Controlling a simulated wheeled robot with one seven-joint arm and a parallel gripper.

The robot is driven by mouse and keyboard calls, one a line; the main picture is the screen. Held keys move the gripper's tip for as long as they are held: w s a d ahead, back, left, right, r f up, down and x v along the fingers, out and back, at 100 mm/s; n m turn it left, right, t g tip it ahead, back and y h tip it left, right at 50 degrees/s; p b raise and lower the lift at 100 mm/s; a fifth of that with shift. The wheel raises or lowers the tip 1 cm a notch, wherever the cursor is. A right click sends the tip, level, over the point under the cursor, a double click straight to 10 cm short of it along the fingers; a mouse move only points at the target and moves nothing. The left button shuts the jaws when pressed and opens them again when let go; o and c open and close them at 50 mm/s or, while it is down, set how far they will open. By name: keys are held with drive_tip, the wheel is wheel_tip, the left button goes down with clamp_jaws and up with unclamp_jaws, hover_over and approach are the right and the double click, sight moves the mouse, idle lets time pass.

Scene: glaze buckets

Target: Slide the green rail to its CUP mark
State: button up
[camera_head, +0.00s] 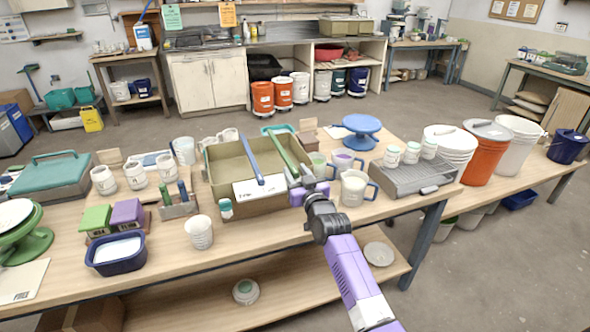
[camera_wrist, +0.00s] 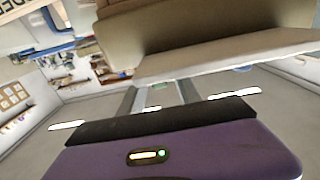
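The green rail (camera_head: 287,158) lies slanting across the top of an olive bin (camera_head: 228,172), on its right side. Its near end is close to the bin's front right corner. A blue rail (camera_head: 253,159) lies across the same bin to its left. A white card (camera_head: 259,188) with dark lettering is on the bin's front; I cannot read a CUP mark on it. My purple gripper (camera_head: 309,184) is at the bin's front right corner, by the green rail's near end. In the wrist view its two fingers (camera_wrist: 158,97) stand apart below the bin's edge (camera_wrist: 220,55), with nothing clearly held between them.
A clear measuring jug with a blue handle (camera_head: 354,188) stands close right of my gripper, with cups (camera_head: 342,161) behind. A small jar (camera_head: 226,209) and a white cup (camera_head: 199,232) stand at the front left.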

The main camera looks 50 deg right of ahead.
drive_tip(key=shift+w+d, duration=0.25)
drive_tip(key=shift+w, duration=0.2)
clamp_jaws()
idle(1.2)
